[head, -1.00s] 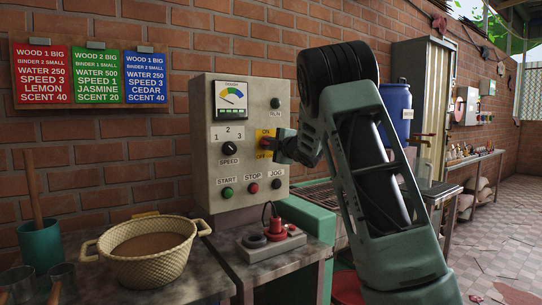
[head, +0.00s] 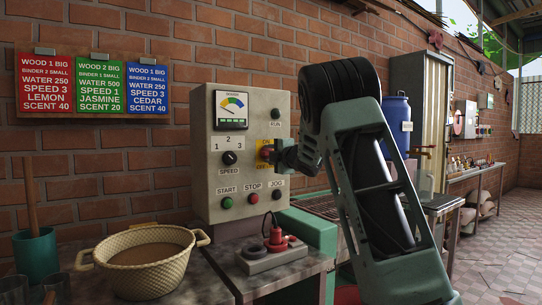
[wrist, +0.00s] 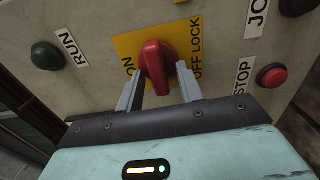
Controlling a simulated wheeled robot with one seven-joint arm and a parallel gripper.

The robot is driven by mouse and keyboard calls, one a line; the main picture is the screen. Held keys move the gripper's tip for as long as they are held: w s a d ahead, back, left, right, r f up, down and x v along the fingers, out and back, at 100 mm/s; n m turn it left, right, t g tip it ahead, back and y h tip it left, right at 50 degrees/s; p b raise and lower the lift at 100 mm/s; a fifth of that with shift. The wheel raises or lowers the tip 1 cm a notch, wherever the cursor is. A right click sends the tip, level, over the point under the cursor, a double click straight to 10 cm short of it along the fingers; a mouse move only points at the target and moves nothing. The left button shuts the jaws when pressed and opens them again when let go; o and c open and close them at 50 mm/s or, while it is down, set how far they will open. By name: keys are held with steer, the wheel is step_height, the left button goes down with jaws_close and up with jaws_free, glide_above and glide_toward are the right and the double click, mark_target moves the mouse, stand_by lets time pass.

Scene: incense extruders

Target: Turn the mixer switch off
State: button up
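The mixer switch is a red knob (wrist: 157,62) on a yellow plate (wrist: 187,48) marked ON and OFF LOCK. In the head view the red knob (head: 265,153) is on the right side of the grey control box (head: 203,130), with ON above and OFF below. My gripper (wrist: 160,78) has its two grey fingers on either side of the knob, near its sides. The fingers stand apart; I cannot tell whether they touch the knob. In the head view my gripper (head: 277,154) reaches the knob from the right and partly covers the plate.
Near the switch are a green RUN button (wrist: 47,56) and a red STOP button (wrist: 272,76). The speed dial (head: 229,158) is left of the switch. A red-topped pendant (head: 276,240) and a wicker basket (head: 150,275) stand below on the benches.

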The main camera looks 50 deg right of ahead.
steer(key=b+v, duration=0.1)
steer(key=v, duration=1.6)
steer(key=shift+s, duration=0.2)
steer(key=shift+a, duration=0.1)
